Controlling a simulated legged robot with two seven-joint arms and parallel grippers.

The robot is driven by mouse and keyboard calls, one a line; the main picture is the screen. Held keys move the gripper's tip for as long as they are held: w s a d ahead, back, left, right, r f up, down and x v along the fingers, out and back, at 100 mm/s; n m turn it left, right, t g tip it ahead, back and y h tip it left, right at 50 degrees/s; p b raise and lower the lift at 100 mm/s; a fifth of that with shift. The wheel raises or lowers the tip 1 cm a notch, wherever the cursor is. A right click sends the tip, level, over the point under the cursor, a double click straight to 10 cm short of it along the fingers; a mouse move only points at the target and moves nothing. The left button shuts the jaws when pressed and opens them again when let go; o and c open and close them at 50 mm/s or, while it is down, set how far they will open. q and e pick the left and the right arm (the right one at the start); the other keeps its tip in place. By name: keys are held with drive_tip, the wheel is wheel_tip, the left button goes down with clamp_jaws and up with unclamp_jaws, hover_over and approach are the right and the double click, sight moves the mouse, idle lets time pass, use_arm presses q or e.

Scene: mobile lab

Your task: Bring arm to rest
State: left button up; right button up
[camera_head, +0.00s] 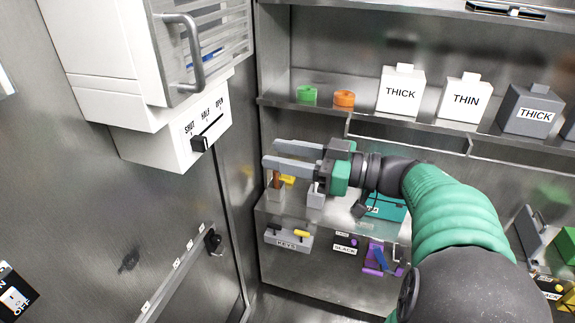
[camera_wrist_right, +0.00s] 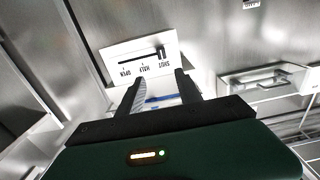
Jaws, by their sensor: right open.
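My right arm (camera_head: 455,215), green and dark grey, reaches in from the lower right in the head view. Its gripper (camera_head: 268,154) is open and empty, with the fingers pointing left, in front of the shelves. In the right wrist view the two fingers (camera_wrist_right: 158,90) are apart with nothing between them. Beyond them is the white panel (camera_wrist_right: 140,55) marked SHUT, HALF, OPEN. In the head view this panel's black slider (camera_head: 199,145) sits at the SHUT end, apart from the gripper. My left gripper is not in view.
The upper shelf (camera_head: 430,123) holds a green ring (camera_head: 307,93), an orange ring (camera_head: 343,98) and THICK and THIN blocks. The lower shelf (camera_head: 300,222) has small items and a KEYS holder (camera_head: 287,238). A white cabinet with a handle (camera_head: 182,55) hangs upper left.

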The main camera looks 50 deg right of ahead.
drive_tip(key=w+d+f+m+t+h+b, duration=0.25)
drive_tip(key=w+f+h+b, duration=0.2)
drive_tip(key=w+f, duration=0.4)
drive_tip(key=w+a+f+m+g+h+b, duration=0.1)
drive_tip(key=w+f+m+g+h, duration=0.15)
drive_tip(key=f, duration=0.45)
drive_tip(key=w+a+f+m+g+h+b, duration=0.1)
drive_tip(key=w+f+g+h+b, duration=0.1)
drive_tip(key=w+f, duration=0.35)
drive_tip(key=s+a+f+g+b, duration=0.1)
drive_tip(key=s+a+f+g, duration=0.15)
drive_tip(key=f, duration=0.45)
drive_tip(key=s+a+f+g, duration=0.2)
drive_tip(key=a+f, duration=0.2)
drive_tip(key=f, duration=0.3)
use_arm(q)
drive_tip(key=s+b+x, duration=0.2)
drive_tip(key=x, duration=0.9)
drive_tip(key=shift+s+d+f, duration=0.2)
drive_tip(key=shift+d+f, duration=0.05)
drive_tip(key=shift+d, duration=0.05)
use_arm(e)
drive_tip(key=s+a+f+n+g+y, duration=0.1)
drive_tip(key=s+a+f+g+y, duration=0.1)
drive_tip(key=s+a+f+g, duration=0.5)
drive_tip(key=s+a+f, duration=0.5)
drive_tip(key=s, duration=0.2)
drive_tip(key=shift+f+n, duration=0.3)
drive_tip(key=shift+f, duration=0.05)
